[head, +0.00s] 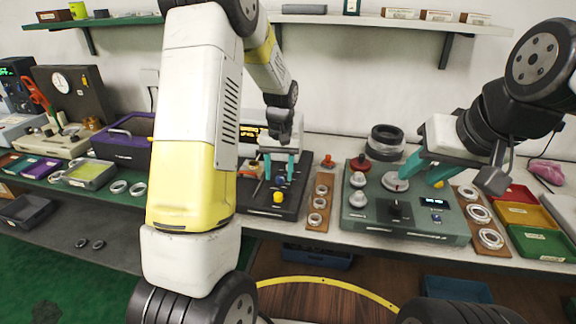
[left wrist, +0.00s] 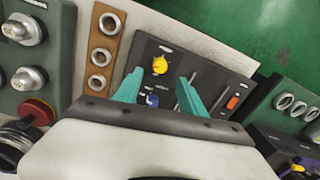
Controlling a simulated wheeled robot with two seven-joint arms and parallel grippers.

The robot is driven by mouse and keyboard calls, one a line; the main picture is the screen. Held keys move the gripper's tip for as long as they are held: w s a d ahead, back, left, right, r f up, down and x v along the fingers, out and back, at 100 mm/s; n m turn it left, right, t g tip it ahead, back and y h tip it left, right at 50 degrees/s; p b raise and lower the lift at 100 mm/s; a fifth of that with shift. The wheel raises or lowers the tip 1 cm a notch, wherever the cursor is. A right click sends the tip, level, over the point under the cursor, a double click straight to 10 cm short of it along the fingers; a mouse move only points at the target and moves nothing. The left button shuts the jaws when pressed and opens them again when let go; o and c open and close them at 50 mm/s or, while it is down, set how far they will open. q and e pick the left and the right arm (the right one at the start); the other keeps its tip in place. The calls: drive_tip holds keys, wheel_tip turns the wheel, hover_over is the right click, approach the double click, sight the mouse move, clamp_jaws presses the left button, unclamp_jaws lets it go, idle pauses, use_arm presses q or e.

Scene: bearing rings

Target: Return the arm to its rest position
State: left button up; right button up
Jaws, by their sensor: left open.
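My left gripper (head: 280,168) hangs in front of the wall above a dark panel device (head: 292,200) with a yellow knob (head: 278,197) and a blue knob. In the left wrist view its teal fingers (left wrist: 160,92) are spread apart with nothing held between them, over the same panel. My right gripper (head: 427,169) is at a green control box (head: 405,225), its teal fingers apart, close to a silver knob (head: 395,182). Whether a finger touches that knob I cannot tell. The left arm's white and yellow links cover much of the head view's left middle.
A wooden strip with rings (head: 317,204) lies between the two devices; another ring strip (head: 479,213) lies right of the green box. Red, yellow and green trays (head: 540,244) are at the right. A dark ring stack (head: 385,141) stands behind the box. A wall shelf (head: 360,21) runs above.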

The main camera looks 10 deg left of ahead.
use_arm(q)
drive_tip(key=s+r+m+t+h, duration=0.15)
drive_tip(key=s+r+t, duration=0.25)
drive_tip(key=s+r, duration=1.35)
drive_tip(key=s+d+r+t+h, duration=0.1)
drive_tip(key=s+r+t, duration=0.1)
drive_tip(key=s, duration=0.5)
drive_tip(key=shift+s+d+r, duration=0.15)
drive_tip(key=shift+d+r, duration=0.25)
drive_tip(key=shift+r, duration=0.5)
drive_tip(key=shift+m, duration=0.25)
